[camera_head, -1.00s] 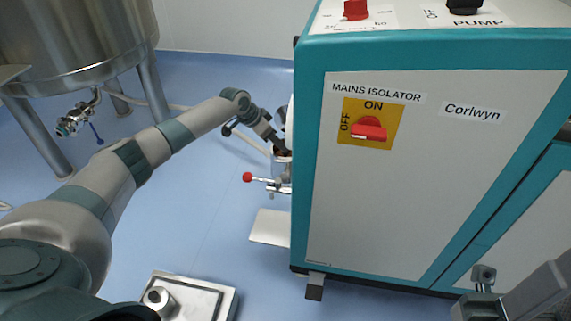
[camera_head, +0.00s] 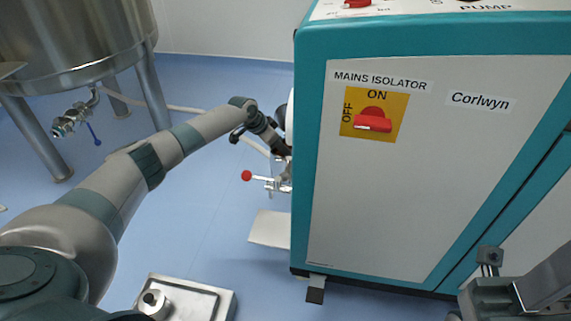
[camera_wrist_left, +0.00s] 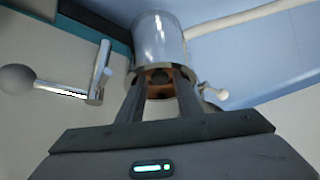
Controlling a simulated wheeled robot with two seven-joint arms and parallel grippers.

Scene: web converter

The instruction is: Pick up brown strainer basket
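In the left wrist view, a brown ring-like part (camera_wrist_left: 160,76), which looks like the strainer basket, shows at the near open end of a shiny metal cylinder (camera_wrist_left: 160,38). The two dark fingers of my left gripper (camera_wrist_left: 161,82) stand apart at this opening, with brown between their tips. I cannot tell whether they touch it. In the head view my left gripper (camera_head: 279,146) is beside the left side of the teal and grey machine (camera_head: 400,180), partly hidden. The basket cannot be made out there. My right gripper (camera_head: 490,260) is partly in view at the lower right, its fingers unclear.
A valve handle with a red ball (camera_head: 246,175) sticks out from the machine's left side. A handle with a grey ball (camera_wrist_left: 17,79) shows in the wrist view. A steel tank (camera_head: 75,50) stands at upper left. A steel floor unit (camera_head: 215,299) lies below. Blue floor is open between.

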